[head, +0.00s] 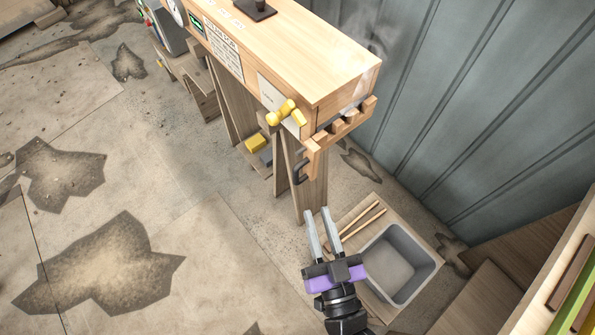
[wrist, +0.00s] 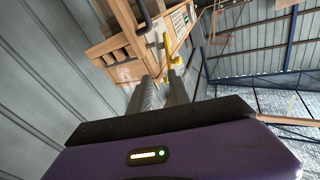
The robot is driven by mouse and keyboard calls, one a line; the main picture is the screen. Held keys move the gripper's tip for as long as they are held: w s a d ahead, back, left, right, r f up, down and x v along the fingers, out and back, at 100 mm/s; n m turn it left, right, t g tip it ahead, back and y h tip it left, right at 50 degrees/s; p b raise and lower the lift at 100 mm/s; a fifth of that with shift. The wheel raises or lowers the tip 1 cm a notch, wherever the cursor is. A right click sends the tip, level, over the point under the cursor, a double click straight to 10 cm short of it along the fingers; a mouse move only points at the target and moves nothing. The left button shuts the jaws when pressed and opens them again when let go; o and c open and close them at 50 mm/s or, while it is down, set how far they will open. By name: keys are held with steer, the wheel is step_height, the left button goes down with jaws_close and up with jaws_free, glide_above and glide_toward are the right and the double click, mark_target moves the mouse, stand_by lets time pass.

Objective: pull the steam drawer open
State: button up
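A long wooden steam box (head: 320,55) stands on wooden legs by the wall, with faint steam near its far end. A slotted wooden rack (head: 342,128) sticks out at its near end, and a dark curved handle (head: 299,170) is below it. The rack (wrist: 112,45) and the handle (wrist: 144,18) also show in the wrist view. I cannot tell the drawer's edges apart from the box. My gripper (head: 317,211) is below and in front of the handle, apart from it. Its two fingers are parted with nothing between them; they also show in the wrist view (wrist: 163,80).
A yellow valve (head: 287,112) sits on the box's side. A grey tub (head: 398,265) and two wooden sticks (head: 358,220) are on a board right of my gripper. A corrugated wall (head: 480,100) stands behind. A shelf (head: 575,275) is at far right. The floor at left is mostly clear.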

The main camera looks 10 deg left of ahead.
steer(key=w+a+f, duration=0.4)
steer(key=w+a, duration=0.1)
steer(key=a, duration=0.3)
steer(key=h, duration=0.3)
glide_toward(296, 177)
steer(key=x, duration=1.1)
steer(key=shift+f+b, duration=0.1)
steer(key=shift+b, duration=0.2)
steer(key=shift+c, duration=0.2)
steer(key=shift+s, duration=0.1)
jaws_close()
